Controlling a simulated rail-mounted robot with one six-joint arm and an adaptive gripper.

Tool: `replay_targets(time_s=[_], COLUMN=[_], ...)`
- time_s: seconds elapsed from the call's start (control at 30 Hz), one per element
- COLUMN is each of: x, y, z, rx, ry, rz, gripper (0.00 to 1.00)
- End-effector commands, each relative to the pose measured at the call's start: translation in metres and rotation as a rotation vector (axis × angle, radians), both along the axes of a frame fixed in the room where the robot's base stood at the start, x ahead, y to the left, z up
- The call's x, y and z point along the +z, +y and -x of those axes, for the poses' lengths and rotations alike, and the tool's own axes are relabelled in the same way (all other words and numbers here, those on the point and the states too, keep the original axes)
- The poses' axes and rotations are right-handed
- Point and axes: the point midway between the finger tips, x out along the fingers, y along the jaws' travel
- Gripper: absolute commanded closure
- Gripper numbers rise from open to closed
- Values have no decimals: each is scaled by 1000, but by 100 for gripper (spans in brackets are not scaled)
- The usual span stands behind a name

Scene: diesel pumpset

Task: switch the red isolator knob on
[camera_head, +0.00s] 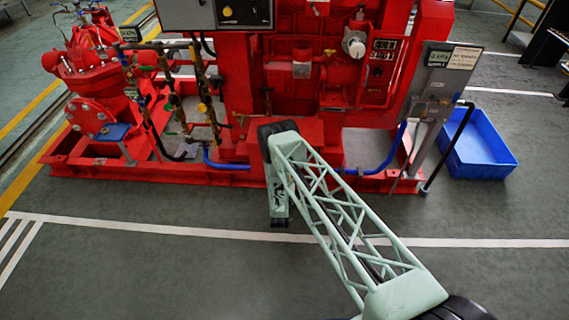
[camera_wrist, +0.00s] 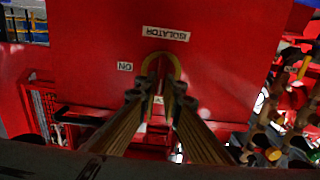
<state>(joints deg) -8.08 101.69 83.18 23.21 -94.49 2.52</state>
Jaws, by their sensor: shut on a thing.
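In the wrist view, my gripper (camera_wrist: 164,90) is at a red panel (camera_wrist: 225,60), with its two fingertips close together over a yellow round plate (camera_wrist: 161,57). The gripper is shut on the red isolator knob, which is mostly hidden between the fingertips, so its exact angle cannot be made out. An upside-down ISOLATOR label (camera_wrist: 165,34) is above the plate in the picture. An upside-down ON label (camera_wrist: 125,66) is to its left. A small label (camera_wrist: 158,99) below is mostly covered by the fingers. The head view does not show the fingertips or the knob clearly.
The red pumpset (camera_head: 310,75) spans the back of the head view, with pipes and valves (camera_head: 200,95) at its left. A grey control box (camera_head: 440,75) stands on its right. A blue bin (camera_head: 480,150) sits on the floor beyond. The front floor is clear.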

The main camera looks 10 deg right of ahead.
Motion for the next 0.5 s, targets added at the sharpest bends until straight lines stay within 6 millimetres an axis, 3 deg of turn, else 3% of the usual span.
replay_targets(time_s=[0.5], x=[-1], y=[-3], z=[2], rx=[0], ry=[-54], rz=[-207], gripper=[100])
